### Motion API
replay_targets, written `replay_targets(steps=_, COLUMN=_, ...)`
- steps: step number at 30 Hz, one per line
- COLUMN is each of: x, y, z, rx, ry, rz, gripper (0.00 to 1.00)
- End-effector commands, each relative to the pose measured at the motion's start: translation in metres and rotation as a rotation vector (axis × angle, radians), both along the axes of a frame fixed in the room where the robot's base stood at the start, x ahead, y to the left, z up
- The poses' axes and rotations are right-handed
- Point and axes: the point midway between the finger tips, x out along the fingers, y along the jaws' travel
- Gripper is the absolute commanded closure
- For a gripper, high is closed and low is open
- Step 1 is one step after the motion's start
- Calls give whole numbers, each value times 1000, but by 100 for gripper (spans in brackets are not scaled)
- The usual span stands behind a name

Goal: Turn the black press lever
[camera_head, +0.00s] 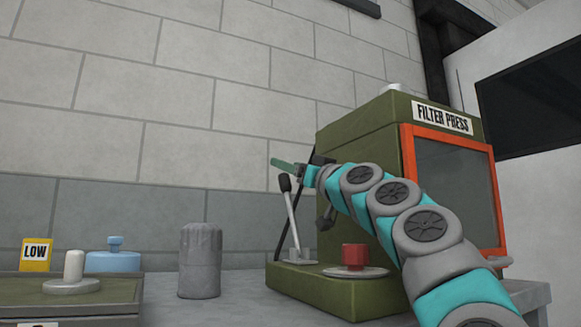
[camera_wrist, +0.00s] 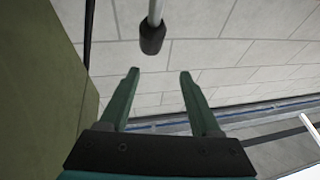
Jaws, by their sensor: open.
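The press lever stands on the left side of the green filter press (camera_head: 350,140). It has a grey rod and a black knob (camera_head: 285,183) at its top, and leans slightly left. My gripper (camera_head: 280,163) is beside the press, just above the knob in the head view. In the wrist view my gripper (camera_wrist: 160,76) is open with nothing between its green fingers. The black knob (camera_wrist: 152,38) shows beyond the fingertips, roughly in line with the gap. I cannot tell whether anything touches.
A grey cylinder (camera_head: 200,260), a blue lidded container (camera_head: 113,260) and a yellow LOW sign (camera_head: 36,254) stand left. A dark bar (camera_head: 308,170) rises behind the lever. A block wall (camera_head: 180,100) stands behind.

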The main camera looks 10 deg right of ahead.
Motion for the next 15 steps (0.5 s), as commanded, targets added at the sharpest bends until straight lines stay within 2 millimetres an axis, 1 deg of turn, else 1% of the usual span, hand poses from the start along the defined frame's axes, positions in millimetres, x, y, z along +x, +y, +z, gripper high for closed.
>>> replay_targets(steps=5, x=-10, y=-6, z=-5, rx=3, ry=0, rz=1, gripper=36)
replay_targets(steps=15, x=-39, y=-22, z=-19, rx=2, ry=-1, rz=2, gripper=36)
